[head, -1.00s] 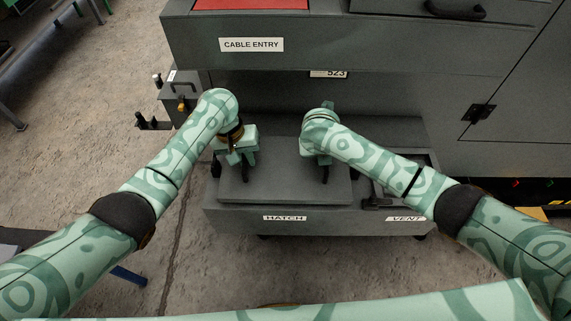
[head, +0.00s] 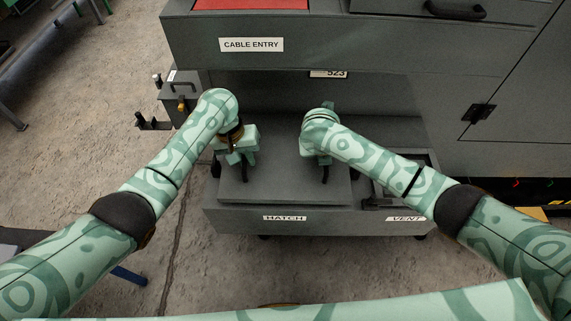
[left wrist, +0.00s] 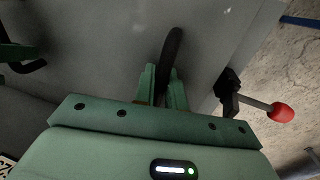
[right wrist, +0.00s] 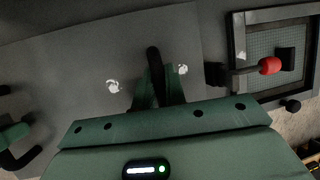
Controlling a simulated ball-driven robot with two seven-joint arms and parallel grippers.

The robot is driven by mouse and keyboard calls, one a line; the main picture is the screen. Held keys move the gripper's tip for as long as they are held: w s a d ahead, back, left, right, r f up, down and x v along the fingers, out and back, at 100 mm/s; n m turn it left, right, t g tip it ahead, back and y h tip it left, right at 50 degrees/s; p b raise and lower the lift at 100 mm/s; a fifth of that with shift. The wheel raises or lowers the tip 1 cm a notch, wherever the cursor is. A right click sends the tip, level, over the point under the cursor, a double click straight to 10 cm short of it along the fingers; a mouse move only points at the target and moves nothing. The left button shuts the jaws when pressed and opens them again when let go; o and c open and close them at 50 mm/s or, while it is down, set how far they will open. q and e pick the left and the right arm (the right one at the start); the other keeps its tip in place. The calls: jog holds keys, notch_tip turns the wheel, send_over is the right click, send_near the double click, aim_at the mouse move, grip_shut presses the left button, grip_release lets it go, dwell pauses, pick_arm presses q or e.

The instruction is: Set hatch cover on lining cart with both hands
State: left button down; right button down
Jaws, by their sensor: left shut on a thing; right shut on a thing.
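The hatch cover (head: 285,186) is a flat dark grey plate with two black handles. It lies flat over the part of the grey lining cart (head: 345,223) marked HATCH. My left gripper (head: 243,168) is shut on the left handle, which also shows between its fingers in the left wrist view (left wrist: 171,52). My right gripper (head: 325,168) is shut on the right handle, seen in the right wrist view (right wrist: 153,60). Whether the plate touches the cart top or hangs just above it, I cannot tell. My arms hide parts of the plate's sides.
Red-knobbed clamps stand beside the plate, one in the left wrist view (left wrist: 281,112) and one in the right wrist view (right wrist: 269,65). A framed mesh vent (right wrist: 293,35) lies to the right. The large grey enclosure (head: 400,55), with its CABLE ENTRY label, overhangs behind the cart.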

pick_arm(q)
jog(key=shift+r, duration=0.1)
pick_arm(e)
jog(key=shift+r, duration=0.1)
dwell(0.5)
